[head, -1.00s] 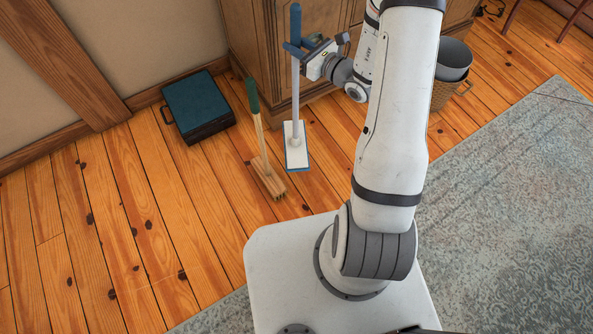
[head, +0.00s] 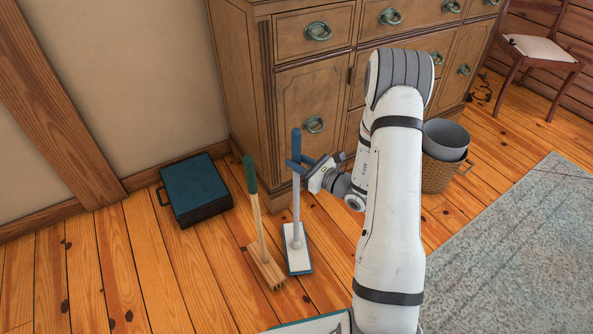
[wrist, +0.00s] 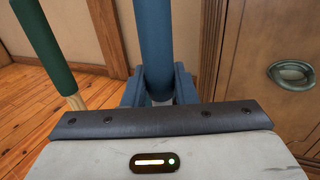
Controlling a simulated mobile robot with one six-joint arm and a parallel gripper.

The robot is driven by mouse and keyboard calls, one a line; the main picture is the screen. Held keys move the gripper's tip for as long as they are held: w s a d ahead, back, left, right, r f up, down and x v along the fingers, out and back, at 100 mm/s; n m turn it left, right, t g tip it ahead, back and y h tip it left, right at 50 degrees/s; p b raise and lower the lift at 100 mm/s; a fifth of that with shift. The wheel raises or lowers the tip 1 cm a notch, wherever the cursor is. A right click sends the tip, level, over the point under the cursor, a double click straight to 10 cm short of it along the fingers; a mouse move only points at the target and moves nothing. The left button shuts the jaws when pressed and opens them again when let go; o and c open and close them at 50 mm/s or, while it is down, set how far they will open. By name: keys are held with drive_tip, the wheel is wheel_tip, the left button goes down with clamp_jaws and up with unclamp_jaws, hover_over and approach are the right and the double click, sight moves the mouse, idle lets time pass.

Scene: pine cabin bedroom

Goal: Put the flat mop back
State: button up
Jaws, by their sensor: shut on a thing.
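The flat mop (head: 297,235) has a blue grip, a grey pole and a flat white head with a blue edge. It stands upright in front of the dresser in the head view, its head at floor level. In the wrist view the blue grip (wrist: 155,35) rises between the blue fingers of my gripper (wrist: 160,90). The wrist view does not show the mop's head.
A broom (head: 257,225) with a green grip stands close left of the mop. A dark teal case (head: 195,187) lies by the wall. The wooden dresser (head: 290,90) is behind. A grey bucket (head: 445,138) sits in a wicker basket (head: 437,175) to the right. Floor at left is clear.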

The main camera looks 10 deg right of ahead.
drive_tip(key=shift+f, duration=0.9)
drive_tip(key=o, duration=1)
